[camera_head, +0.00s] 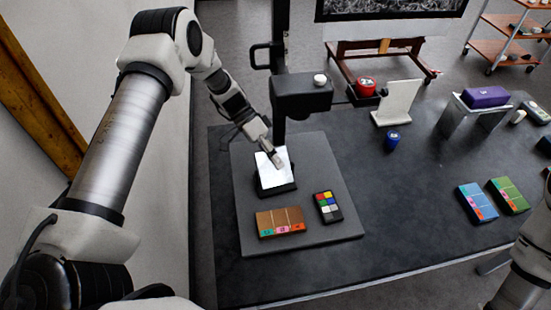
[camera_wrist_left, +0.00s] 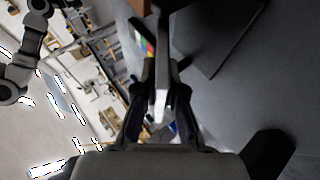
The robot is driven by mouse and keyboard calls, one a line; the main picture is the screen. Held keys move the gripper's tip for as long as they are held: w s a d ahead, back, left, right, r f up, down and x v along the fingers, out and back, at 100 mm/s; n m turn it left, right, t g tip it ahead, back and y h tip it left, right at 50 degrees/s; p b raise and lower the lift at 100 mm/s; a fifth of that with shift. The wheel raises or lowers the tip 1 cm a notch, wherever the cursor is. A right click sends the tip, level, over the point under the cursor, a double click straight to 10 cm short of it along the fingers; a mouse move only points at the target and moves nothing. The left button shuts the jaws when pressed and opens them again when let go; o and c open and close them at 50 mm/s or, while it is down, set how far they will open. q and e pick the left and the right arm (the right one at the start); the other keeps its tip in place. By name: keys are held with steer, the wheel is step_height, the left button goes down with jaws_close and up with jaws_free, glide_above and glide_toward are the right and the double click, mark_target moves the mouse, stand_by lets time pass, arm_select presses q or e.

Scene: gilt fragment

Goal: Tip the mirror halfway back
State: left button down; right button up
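The mirror (camera_head: 266,177) is a small bright panel on a black foot, upright and leaning somewhat on the grey board. My left gripper (camera_head: 277,158) reaches down to its upper part, and one fingertip covers some of the face. In the left wrist view, the two dark fingers of my left gripper (camera_wrist_left: 162,90) close in on both sides of a thin grey edge, seemingly the mirror's panel. The exact contact and the mirror's far side are hidden. Only a part of my right arm shows at the lower right; its gripper is out of frame.
The grey board (camera_head: 322,170) also carries a brown box with coloured labels (camera_head: 281,222) and a colour chart (camera_head: 327,206). A black stand head (camera_head: 301,95) overhangs the board close behind the gripper. A blue jar (camera_head: 392,141) and white easel (camera_head: 397,103) stand right; the table's middle is clear.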

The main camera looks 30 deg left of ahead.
arm_select(q)
steer(key=shift+d+f+y+b, duration=0.1)
steer(key=shift+y+b, duration=0.2)
steer(key=shift+b, duration=0.3)
steer(key=c, duration=1.3)
jaws_free()
steer(key=shift+r, duration=0.2)
steer(key=v, duration=1.2)
steer(key=shift+s, duration=0.2)
